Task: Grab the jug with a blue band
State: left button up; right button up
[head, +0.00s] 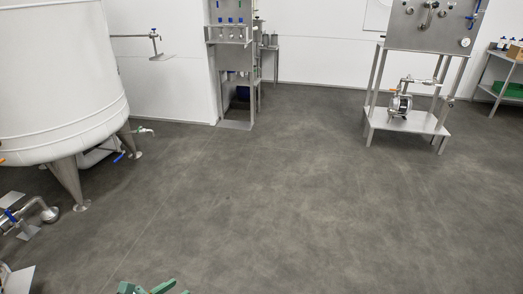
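No jug with a blue band can be made out clearly. Small grey metal vessels (270,39) stand on a narrow side table at the back, too small to show a band. Small bottles (505,43) with some blue stand on the shelf at the far right, also too small to tell. Green parts (162,286) poke in at the bottom edge and are cut off; they may belong to my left gripper, but its fingers cannot be read. My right gripper is not in view.
A large white tank (60,80) on steel legs fills the left, with pipes and valves low beside it. A steel stand (230,60) is at the back wall. A steel frame (405,122) with a pump stands right of centre. The grey floor between is clear.

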aim_at(231, 76)
jog(key=i+z, duration=0.4)
jog(key=i, duration=5.05)
jog(key=i+u, duration=0.1)
jog(key=i, duration=0.7)
jog(key=i+u, duration=0.1)
jog(key=i, duration=0.75)
jog(key=i+l+u, duration=0.1)
jog(key=i, duration=0.7)
jog(key=i+l, duration=0.1)
jog(key=i, duration=1.05)
jog(key=i+u, duration=0.5)
jog(key=i+l+u, duration=0.1)
jog(key=i+u, duration=0.2)
jog(key=u, duration=0.2)
jog(key=i+u, duration=0.1)
jog(key=u, duration=0.3)
jog(key=i+u, duration=0.15)
jog(key=u, duration=0.25)
jog(key=i+l+u, duration=0.1)
jog(key=u, duration=0.3)
jog(key=i+l+u, duration=0.1)
jog(key=u, duration=0.3)
jog(key=l+u, duration=0.2)
jog(key=u, duration=0.2)
jog(key=i+l+u, duration=0.25)
jog(key=u, duration=0.15)
jog(key=i+l+u, duration=0.15)
jog(key=l+u, duration=0.15)
jog(key=u, duration=0.15)
